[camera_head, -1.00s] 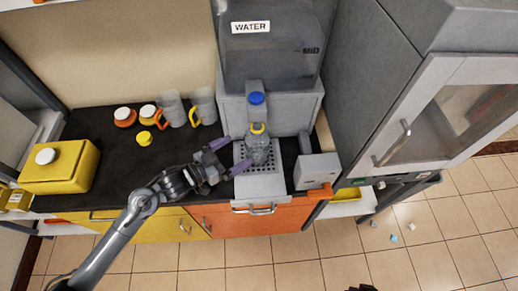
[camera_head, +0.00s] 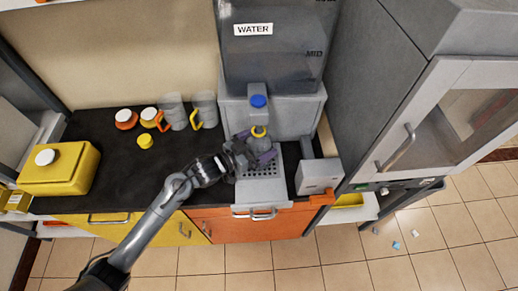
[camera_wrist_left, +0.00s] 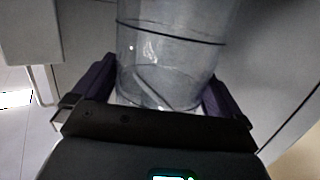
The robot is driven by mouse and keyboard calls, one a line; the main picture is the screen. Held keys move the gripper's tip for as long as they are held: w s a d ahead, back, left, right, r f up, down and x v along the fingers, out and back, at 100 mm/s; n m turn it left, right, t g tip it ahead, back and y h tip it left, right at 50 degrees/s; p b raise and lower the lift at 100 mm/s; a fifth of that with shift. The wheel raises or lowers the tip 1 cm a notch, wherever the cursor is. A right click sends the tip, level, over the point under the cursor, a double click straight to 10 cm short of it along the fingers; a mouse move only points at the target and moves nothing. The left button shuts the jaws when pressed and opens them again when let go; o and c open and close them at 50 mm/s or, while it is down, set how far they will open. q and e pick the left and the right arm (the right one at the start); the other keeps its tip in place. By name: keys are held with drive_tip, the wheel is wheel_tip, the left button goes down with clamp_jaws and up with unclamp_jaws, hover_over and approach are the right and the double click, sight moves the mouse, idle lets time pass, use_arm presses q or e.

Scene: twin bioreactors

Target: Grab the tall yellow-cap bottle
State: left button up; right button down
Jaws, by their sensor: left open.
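A clear bottle (camera_head: 258,144) with a yellow ring at its neck stands on the dispenser's perforated tray, below the blue knob. My left gripper (camera_head: 256,159) is at the bottle, its purple fingers open around the lower body. In the left wrist view, the bottle's transparent wall (camera_wrist_left: 168,60) fills the space between the two fingers. The finger on the right looks very close to the wall; I cannot tell whether it touches. A loose yellow cap (camera_head: 145,141) lies on the black counter. My right gripper is not in view.
The grey water dispenser (camera_head: 303,103) stands behind the bottle. A grey box-shaped device (camera_head: 318,175) is to its right. The counter's middle is clear.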

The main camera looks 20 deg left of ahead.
use_arm(q)
drive_tip(key=c, duration=1.3)
drive_tip(key=shift+r, duration=0.15)
drive_tip(key=shift+c, duration=1.4)
drive_tip(key=shift+r, duration=0.15)
